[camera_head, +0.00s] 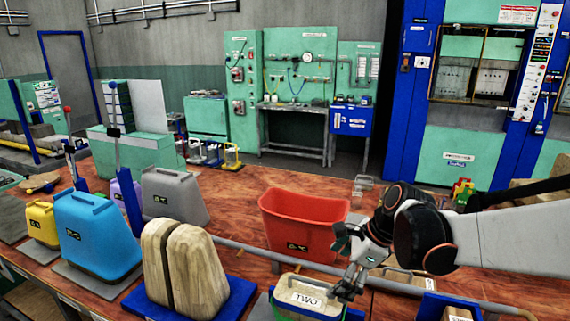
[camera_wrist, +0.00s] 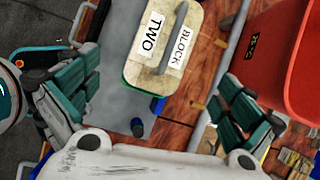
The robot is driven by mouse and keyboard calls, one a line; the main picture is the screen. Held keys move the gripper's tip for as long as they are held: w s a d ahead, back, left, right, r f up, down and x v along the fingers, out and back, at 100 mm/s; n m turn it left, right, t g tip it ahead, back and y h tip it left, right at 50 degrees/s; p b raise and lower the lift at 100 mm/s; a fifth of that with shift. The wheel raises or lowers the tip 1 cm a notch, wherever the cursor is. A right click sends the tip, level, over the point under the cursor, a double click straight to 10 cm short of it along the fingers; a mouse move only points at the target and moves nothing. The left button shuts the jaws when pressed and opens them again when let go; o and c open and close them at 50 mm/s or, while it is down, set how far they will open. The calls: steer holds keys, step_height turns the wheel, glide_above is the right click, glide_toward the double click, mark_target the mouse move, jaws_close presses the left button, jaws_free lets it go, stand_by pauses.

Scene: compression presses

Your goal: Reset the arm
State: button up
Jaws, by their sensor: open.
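My gripper (camera_head: 347,265) is at the end of my arm, which reaches in from the right in the head view. In the wrist view its two green-padded fingers (camera_wrist: 160,100) stand wide apart with nothing between the pads. A cream block labelled TWO (camera_head: 305,298) with a grey handle and green lower edge lies just below and left of my gripper in the head view. In the wrist view the block (camera_wrist: 146,68) shows the words TWO and BLOCK, ahead of the open fingers. I cannot tell whether a finger touches it.
A red bin (camera_head: 303,226) stands on the wooden table behind the block. To the left stand a split wooden block (camera_head: 183,265) on a blue base, a blue weight (camera_head: 95,235), a grey one (camera_head: 173,197) and a yellow one (camera_head: 42,223). A blue press frame (camera_head: 404,110) stands behind.

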steer(key=s+d+r+n+t+h, duration=0.2)
steer(key=s+d+n, duration=0.1)
steer(key=s+n, duration=0.5)
steer(key=s+d+r+n+t+h, duration=0.2)
steer(key=s+n, duration=0.7)
steer(key=n, duration=0.3)
steer(key=shift+s+d+r+h, duration=0.15)
steer(key=shift+d+r+h, duration=0.2)
steer(key=shift+d+h, duration=0.05)
